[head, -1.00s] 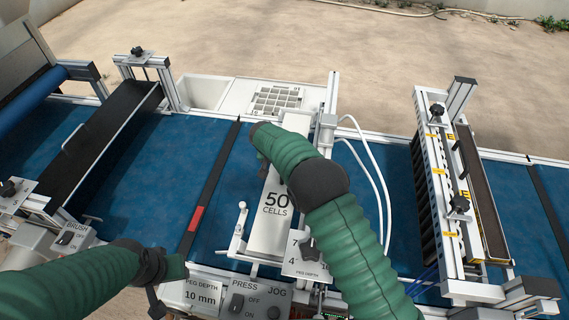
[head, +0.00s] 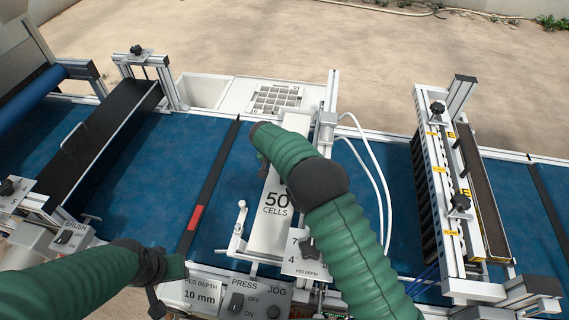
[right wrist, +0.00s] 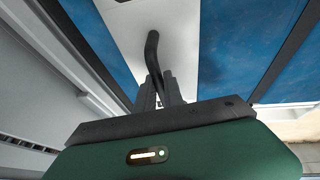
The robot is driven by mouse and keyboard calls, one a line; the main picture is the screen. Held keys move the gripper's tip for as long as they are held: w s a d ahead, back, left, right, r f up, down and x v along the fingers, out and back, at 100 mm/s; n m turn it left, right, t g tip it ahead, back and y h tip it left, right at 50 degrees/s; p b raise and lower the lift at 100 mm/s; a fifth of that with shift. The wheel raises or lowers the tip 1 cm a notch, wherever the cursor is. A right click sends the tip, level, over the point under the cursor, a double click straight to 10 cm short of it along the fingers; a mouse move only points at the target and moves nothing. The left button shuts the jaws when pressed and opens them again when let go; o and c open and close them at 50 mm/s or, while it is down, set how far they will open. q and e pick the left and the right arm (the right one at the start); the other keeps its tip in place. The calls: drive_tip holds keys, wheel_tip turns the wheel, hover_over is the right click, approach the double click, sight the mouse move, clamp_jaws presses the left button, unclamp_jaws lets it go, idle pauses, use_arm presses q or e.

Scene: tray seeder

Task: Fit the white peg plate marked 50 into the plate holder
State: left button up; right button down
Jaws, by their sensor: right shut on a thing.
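The white peg plate marked 50 CELLS (head: 271,222) lies lengthwise across the blue belt in the head view. My right arm covers part of it. In the right wrist view the plate (right wrist: 165,30) shows as a white strip with a dark bent handle (right wrist: 152,50). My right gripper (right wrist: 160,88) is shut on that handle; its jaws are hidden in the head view. The plate holder appears to be the white frame (head: 237,244) with a small lever around the plate's near end. Whether the plate is seated is hidden. My left gripper (head: 158,296) is low at the left, its jaws unclear.
A control panel with PRESS and JOG switches (head: 255,299) is at the near edge. A white gridded tray (head: 275,101) lies behind. A tall framed unit (head: 440,190) stands right.

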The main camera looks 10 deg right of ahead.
drive_tip(key=c, duration=1.4)
unclamp_jaws()
drive_tip(key=shift+r, duration=0.1)
drive_tip(key=shift+o, duration=0.2)
